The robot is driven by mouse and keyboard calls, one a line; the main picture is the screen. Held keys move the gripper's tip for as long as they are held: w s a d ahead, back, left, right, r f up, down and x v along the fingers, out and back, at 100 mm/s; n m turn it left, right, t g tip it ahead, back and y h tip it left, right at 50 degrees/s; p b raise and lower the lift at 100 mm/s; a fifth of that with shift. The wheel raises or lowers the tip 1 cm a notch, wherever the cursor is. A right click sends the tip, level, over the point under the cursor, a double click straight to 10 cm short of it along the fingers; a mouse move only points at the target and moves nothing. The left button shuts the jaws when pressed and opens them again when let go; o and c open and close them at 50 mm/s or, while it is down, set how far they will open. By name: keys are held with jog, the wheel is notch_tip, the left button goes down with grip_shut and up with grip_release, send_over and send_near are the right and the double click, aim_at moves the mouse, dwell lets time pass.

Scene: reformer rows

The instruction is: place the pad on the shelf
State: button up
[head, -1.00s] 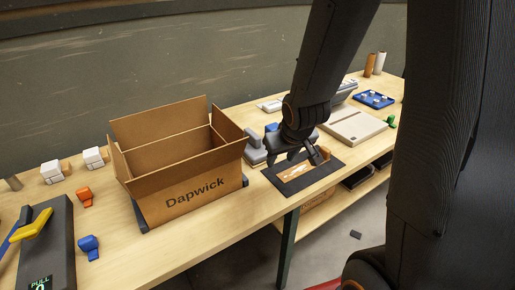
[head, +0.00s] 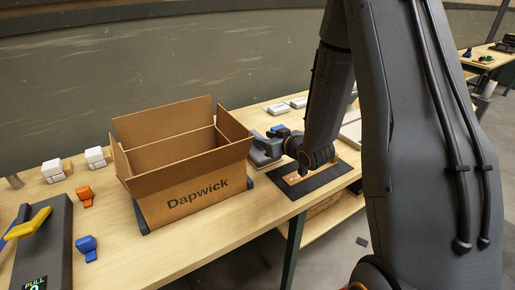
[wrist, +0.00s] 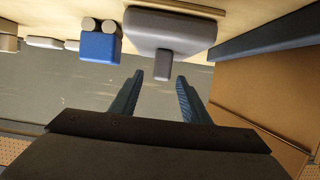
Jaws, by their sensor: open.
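A grey block with a short stubby handle, apparently the pad (head: 262,153), stands on the bench right of the cardboard box. In the wrist view the grey pad (wrist: 168,28) is at top centre, with its handle pointing at my gripper. My gripper (wrist: 160,78) is open, its fingertips on either side of the handle's line and apparently just short of it. In the head view my arm partly hides the gripper beside the pad. The wooden shelf (head: 337,216) is under the bench, partly seen.
A tall open cardboard box (head: 195,195) stands close left of the pad. A blue block (wrist: 100,46) is beside the pad. A dark mat (head: 307,187) with a brown piece lies in front of my arm. A bench leg (head: 292,250) stands below the front edge.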

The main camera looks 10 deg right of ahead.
jog(key=p+x, duration=0.1)
jog(key=x, duration=0.3)
jog(key=shift+w+a+f, duration=0.1)
jog(key=shift+w+f, duration=0.2)
jog(key=shift+f, duration=0.05)
jog(key=shift+c, duration=0.2)
grip_shut()
